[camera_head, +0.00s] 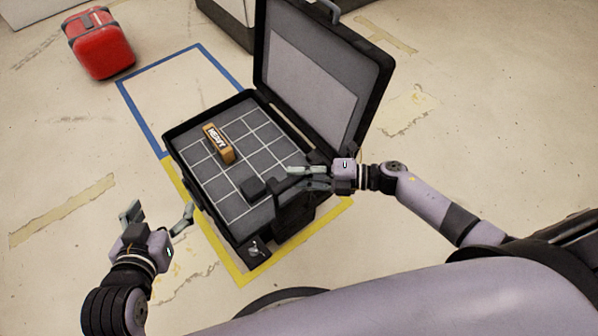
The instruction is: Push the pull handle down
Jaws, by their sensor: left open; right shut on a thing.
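An open black case (196,187) lies on the floor, its base lined with a white-lined grid and its lid (312,75) standing up at the back right. My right gripper (290,178) is at the case's right side, shut on a dark part (283,188) that looks like the pull handle. The fingers and dark surroundings hide most of it, so its height is hard to tell. My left gripper (158,216) is open and empty, left of the case's near corner and apart from it.
An orange-brown block marked HEAVY (218,144) stands in the case, and a dark block (252,188) sits nearer. A red case (99,44) is at the upper left. Blue (137,110) and yellow (222,256) tape marks the floor. The floor at left is clear.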

